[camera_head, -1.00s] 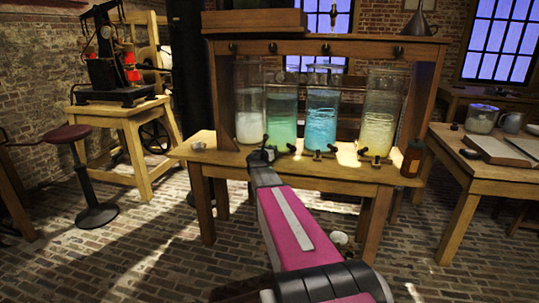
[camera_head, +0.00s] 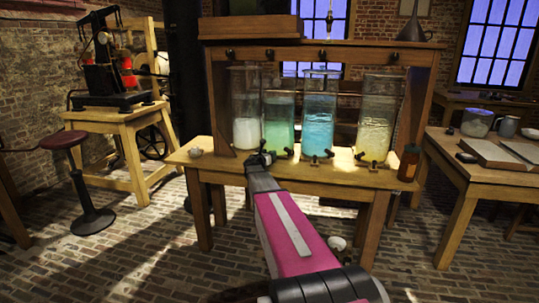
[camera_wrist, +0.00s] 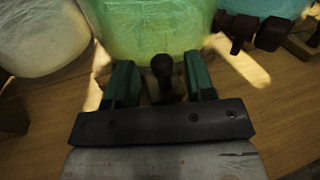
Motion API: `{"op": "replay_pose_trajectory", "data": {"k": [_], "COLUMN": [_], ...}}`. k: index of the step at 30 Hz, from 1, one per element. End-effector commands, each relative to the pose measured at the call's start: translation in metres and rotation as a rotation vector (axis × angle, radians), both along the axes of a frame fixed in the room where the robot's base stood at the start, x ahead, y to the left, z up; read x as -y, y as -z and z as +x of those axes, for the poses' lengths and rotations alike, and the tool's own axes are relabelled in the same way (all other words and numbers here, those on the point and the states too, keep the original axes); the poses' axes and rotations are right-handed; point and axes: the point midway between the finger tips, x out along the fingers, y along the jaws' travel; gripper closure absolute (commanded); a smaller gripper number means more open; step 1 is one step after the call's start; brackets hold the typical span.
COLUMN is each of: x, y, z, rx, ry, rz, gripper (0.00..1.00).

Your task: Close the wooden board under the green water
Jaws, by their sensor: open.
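The jar of green water (camera_head: 279,122) stands second from left in the row on the wooden bench. In the wrist view the green jar (camera_wrist: 150,28) fills the top middle. A dark upright knob (camera_wrist: 162,70) stands in front of its base, between my fingers. My gripper (camera_head: 265,157) is low at the front of the green jar. In the wrist view my gripper (camera_wrist: 160,84) is open, with one green-sided finger on each side of the knob, apart from it. The wooden board under the green water is largely hidden by my gripper; its position cannot be told.
A pale jar (camera_head: 246,128) stands left of the green one. A blue jar (camera_head: 319,120) and a yellow jar (camera_head: 377,125) stand right, with dark fittings at their bases. A brown bottle (camera_head: 408,162) stands at the bench's right end. The bench front is mostly clear.

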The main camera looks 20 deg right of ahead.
Motion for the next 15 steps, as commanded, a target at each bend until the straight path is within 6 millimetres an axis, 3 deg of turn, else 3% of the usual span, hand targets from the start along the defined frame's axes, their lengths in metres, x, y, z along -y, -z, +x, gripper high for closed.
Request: {"op": "replay_pose_trajectory", "data": {"k": [15], "x": [-0.066], "y": [0.0], "z": [-0.058], "rx": [-0.001], "ry": [-0.002], "rz": [-0.001], "gripper": [0.51]}}
